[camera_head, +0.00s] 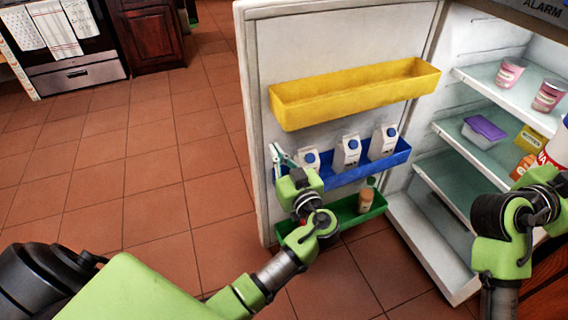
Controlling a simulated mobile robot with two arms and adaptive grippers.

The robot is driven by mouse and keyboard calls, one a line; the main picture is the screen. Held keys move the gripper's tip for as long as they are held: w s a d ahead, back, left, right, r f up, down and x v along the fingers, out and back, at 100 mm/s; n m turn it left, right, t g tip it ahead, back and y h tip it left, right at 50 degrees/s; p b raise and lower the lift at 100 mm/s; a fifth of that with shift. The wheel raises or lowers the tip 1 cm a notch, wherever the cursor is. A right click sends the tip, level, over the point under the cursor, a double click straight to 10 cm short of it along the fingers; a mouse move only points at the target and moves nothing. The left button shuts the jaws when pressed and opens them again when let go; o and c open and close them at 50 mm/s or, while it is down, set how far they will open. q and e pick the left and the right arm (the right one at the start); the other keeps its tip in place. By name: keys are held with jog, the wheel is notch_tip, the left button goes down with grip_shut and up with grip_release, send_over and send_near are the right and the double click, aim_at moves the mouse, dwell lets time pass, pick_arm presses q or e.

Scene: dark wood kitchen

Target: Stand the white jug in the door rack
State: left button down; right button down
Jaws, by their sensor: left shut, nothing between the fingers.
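I cannot tell which the task means. My left gripper (279,157) is shut and empty at the left end of this rack, just left of the left jug. My wrist hides part of the rack and the left jug's lower part. My right arm reaches up at the right edge; its fingers are not in view.
The fridge door stands open, with a yellow rack (355,94) above and a green rack (346,211) holding small bottles below. Fridge shelves hold pink tubs (510,72) and a purple-lidded box (484,130). A white-and-red container (557,150) shows near my right arm. Floor at left is clear.

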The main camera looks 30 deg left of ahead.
aim_at(266, 135)
pick_arm(q)
jog(key=shift+x, duration=2.55)
pick_arm(e)
jog(key=shift+r, duration=0.3)
